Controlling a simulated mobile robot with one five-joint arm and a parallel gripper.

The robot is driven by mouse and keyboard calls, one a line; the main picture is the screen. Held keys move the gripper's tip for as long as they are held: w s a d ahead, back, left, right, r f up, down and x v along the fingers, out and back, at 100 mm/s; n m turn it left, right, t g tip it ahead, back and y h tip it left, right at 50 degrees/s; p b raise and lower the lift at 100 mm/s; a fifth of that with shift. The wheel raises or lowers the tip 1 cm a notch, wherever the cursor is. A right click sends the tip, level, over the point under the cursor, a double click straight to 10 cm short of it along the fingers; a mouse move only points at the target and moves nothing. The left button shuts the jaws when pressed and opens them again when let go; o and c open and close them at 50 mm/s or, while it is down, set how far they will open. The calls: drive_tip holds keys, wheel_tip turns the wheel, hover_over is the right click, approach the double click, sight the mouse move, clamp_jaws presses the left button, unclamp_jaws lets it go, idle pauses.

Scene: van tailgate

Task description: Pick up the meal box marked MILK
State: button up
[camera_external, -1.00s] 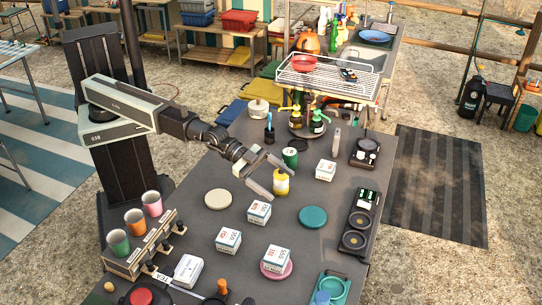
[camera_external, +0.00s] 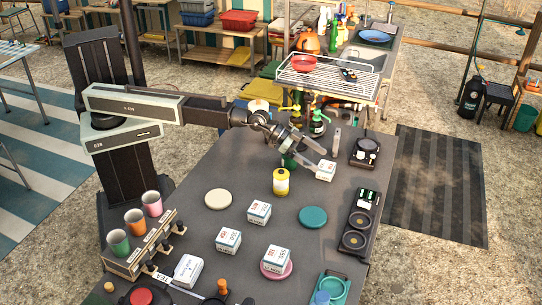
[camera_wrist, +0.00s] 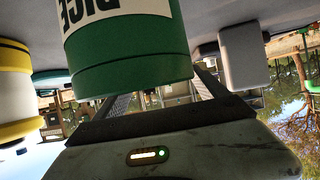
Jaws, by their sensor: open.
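Several white meal boxes with small coloured print stand on the dark table; I cannot read which one is marked MILK. One box (camera_external: 326,171) stands at the right, by my fingertips. Another (camera_external: 259,212) is near the middle, one (camera_external: 228,240) is lower left of it, and one (camera_external: 276,259) sits on a pink plate. My gripper (camera_external: 319,164) is open, its fingers reaching right toward the first box; I cannot tell if they touch it. A pale grey block (camera_wrist: 245,55) shows at the upper right of the wrist view.
A green canister (camera_wrist: 130,45) fills the top of the wrist view, close to my gripper. A yellow canister (camera_external: 281,182) stands just in front. A teal disc (camera_external: 313,217) and a cream disc (camera_external: 218,199) lie flat. A black appliance (camera_external: 365,151) stands right of the box.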

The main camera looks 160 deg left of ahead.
sight(325, 165)
drive_tip(key=b+x, duration=0.1)
drive_tip(key=x, duration=0.2)
drive_tip(key=shift+w+a+f, duration=0.15)
drive_tip(key=shift+f, duration=0.2)
drive_tip(key=shift+r, duration=0.1)
drive_tip(key=shift+c, duration=0.9)
drive_tip(key=c, duration=1.4)
drive_tip(key=shift+c, duration=0.2)
drive_tip(key=shift+r, duration=0.1)
wheel_tip(325, 165, up, 10)
drive_tip(key=p, duration=1)
